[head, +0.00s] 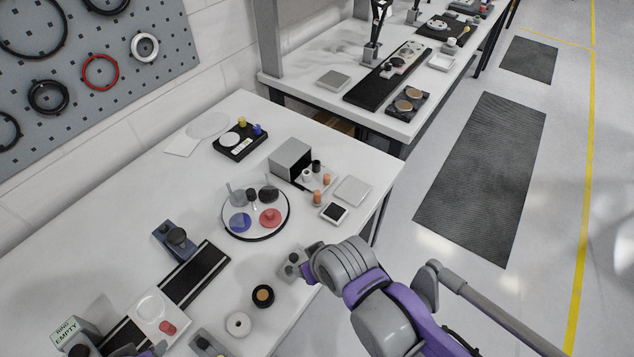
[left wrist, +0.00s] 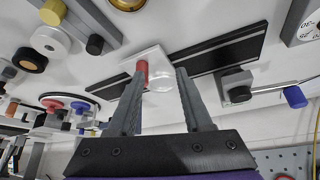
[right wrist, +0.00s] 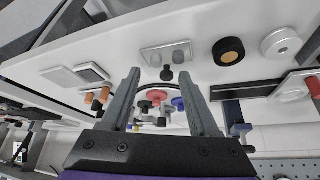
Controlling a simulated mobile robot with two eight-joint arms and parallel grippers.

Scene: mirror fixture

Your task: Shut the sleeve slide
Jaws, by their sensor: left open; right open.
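A pale plate with a red knob (head: 167,328) sits across a long black rail (head: 197,277) at the table's front left. The red knob also shows in the left wrist view (left wrist: 142,70). No label marks which part is the sleeve slide. A grey open-fronted box (head: 291,157) has a pegged tray in front of it. My left gripper (left wrist: 161,70) is open, with the plate and red knob appearing between its fingertips; contact is unclear. My right gripper (right wrist: 161,80) is open near a small plate with a black knob (right wrist: 167,74).
A round tray (head: 254,237) with coloured parts stands mid-table. A black-and-tan disc (head: 263,295) and a white ring (head: 238,324) lie near the front edge. A blue clamp-like fixture (head: 175,239) stands behind the rail. A small sign box (head: 75,331) is at lower left.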

